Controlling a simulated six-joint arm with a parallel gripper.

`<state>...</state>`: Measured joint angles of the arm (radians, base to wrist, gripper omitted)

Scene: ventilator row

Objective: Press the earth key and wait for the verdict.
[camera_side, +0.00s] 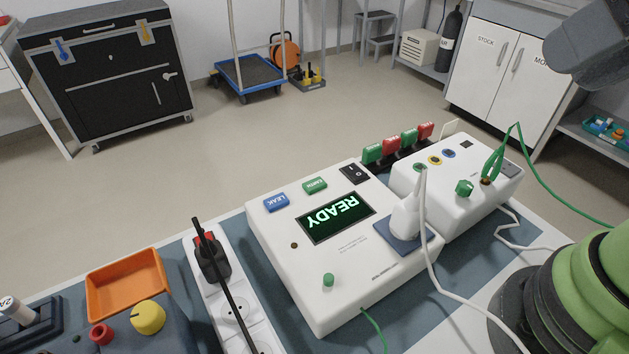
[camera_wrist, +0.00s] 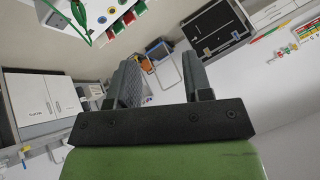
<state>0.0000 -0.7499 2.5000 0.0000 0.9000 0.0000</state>
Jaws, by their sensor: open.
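The tester is a white box (camera_side: 290,240) on the bench in the side view. Its display (camera_side: 337,217) is lit and reads READY in green letters, upside down in the picture. The green earth key (camera_side: 315,185) sits near the box's far edge, between the blue leak key (camera_side: 276,202) and a black rocker switch (camera_side: 355,174). In the wrist view my gripper (camera_wrist: 160,85) is open, with nothing between its fingers. It points out over the room, away from the keys. The fingers are outside the side view.
A white plug (camera_side: 405,218) with a cable stands in the tester's right side. A second white box (camera_side: 455,190) has a green lead clipped on. A power strip (camera_side: 235,300), orange tray (camera_side: 127,284) and red and green tags (camera_side: 398,143) stand around the tester.

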